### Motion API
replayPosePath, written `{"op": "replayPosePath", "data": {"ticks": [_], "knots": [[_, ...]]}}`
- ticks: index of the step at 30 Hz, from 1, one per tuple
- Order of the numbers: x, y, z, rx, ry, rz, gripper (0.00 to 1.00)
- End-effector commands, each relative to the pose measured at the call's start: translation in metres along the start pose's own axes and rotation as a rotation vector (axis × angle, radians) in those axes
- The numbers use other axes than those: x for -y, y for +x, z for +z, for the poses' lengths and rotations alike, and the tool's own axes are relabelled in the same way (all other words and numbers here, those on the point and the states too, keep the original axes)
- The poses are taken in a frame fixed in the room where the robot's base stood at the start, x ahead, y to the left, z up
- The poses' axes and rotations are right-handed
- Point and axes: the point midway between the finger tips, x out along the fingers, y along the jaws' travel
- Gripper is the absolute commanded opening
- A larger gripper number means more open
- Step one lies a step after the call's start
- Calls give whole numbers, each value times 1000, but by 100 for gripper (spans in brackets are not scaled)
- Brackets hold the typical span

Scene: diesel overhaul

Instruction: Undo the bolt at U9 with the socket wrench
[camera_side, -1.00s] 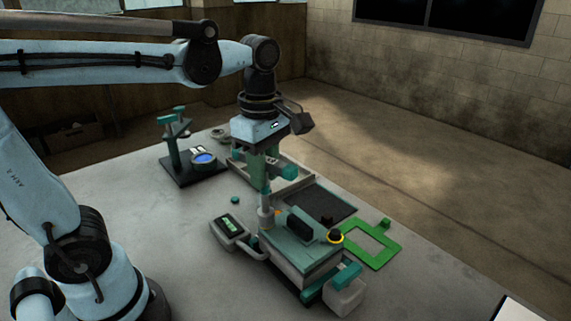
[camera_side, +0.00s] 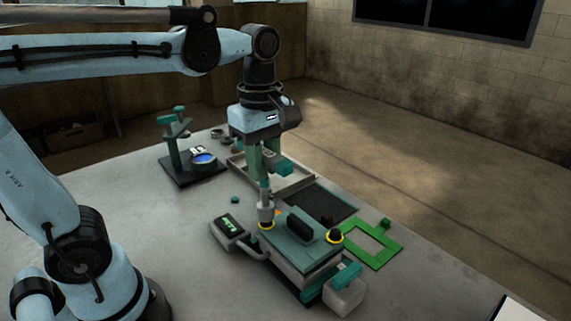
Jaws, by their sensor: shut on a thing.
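My gripper (camera_side: 264,178) points down and is shut on the upright socket wrench (camera_side: 266,212). Any bolt under the socket is hidden. A second yellow ring with a dark centre (camera_side: 335,235) sits at the block's right corner. No U9 marking is legible, so I cannot tell which spot bears that name.
A device with a green display (camera_side: 230,226) sits left of the block. A tray (camera_side: 298,183) and dark mat (camera_side: 325,203) lie behind it, and a green frame (camera_side: 385,257) to the right. A stand with a blue disc (camera_side: 190,172) is at the back left. The left tabletop is mostly clear.

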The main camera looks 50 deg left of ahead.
Motion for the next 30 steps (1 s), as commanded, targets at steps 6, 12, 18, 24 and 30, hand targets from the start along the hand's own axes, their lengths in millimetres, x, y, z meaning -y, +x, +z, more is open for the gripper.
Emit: {"op": "replayPosePath", "data": {"ticks": [6,12,18,24,30], "knots": [[0,0,0,0,160,0,0],[0,0,0,0,308,0,0],[0,0,0,0,456,0,0],[0,0,0,0,604,0,0],[0,0,0,0,751,0,0]]}}
